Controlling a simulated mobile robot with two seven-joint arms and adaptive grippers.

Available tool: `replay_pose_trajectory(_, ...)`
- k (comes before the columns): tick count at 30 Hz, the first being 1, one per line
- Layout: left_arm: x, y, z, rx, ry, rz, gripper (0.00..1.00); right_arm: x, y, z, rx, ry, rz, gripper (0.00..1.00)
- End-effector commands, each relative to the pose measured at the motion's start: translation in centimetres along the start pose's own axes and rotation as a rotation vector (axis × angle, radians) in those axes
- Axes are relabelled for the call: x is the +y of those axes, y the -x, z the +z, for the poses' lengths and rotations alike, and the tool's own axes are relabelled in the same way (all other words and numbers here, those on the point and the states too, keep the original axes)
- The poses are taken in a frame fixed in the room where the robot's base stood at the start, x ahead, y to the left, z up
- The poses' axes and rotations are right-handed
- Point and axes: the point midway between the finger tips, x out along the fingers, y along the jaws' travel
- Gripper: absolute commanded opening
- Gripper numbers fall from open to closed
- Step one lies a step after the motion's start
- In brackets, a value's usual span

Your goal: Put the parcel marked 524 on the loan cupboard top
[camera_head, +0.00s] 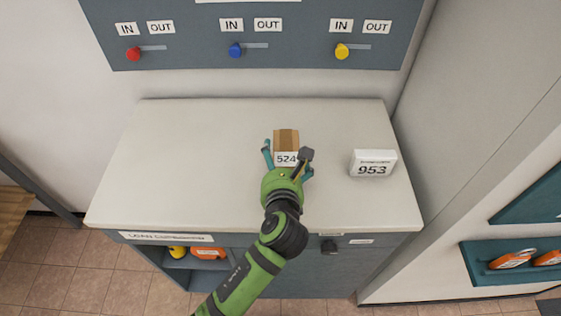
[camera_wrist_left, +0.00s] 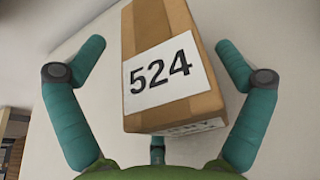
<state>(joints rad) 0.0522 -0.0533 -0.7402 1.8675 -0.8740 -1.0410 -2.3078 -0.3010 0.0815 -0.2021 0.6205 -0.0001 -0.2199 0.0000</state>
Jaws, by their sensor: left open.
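The parcel marked 524 (camera_head: 286,141) is a brown box with a white label. It stands on the pale top of the loan cupboard (camera_head: 190,150), right of the middle. My left gripper (camera_head: 287,160) is open, with its teal fingers on either side of the parcel. In the left wrist view the parcel (camera_wrist_left: 168,70) sits between the spread fingers (camera_wrist_left: 158,75), and gaps show on both sides of it. My right gripper is not in view.
A white box marked 953 (camera_head: 373,163) stands on the cupboard top to the right. The left part of the top is clear. A panel with red, blue and yellow knobs (camera_head: 235,50) is on the wall behind. An open shelf (camera_head: 190,262) below holds yellow and orange things.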

Motion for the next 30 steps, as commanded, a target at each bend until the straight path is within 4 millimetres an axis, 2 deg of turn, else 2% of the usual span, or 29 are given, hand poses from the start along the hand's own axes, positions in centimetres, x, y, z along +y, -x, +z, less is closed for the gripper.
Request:
replay_pose_trajectory(4,0.0,0.0,0.2,-0.002,0.002,-0.001,1.00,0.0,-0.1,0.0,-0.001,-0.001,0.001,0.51)
replay_pose_trajectory(8,0.0,1.2,0.1,-0.002,0.001,-0.002,1.00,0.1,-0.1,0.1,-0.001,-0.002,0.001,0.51)
replay_pose_trajectory(21,0.0,9.9,0.1,0.000,0.003,-0.002,1.00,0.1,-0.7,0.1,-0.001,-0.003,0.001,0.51)
replay_pose_trajectory(25,0.0,11.4,0.1,-0.001,0.002,-0.001,1.00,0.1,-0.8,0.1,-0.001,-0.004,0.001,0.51)
replay_pose_trajectory(30,0.0,12.1,0.1,-0.001,0.001,0.001,1.00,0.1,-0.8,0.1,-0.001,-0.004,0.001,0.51)
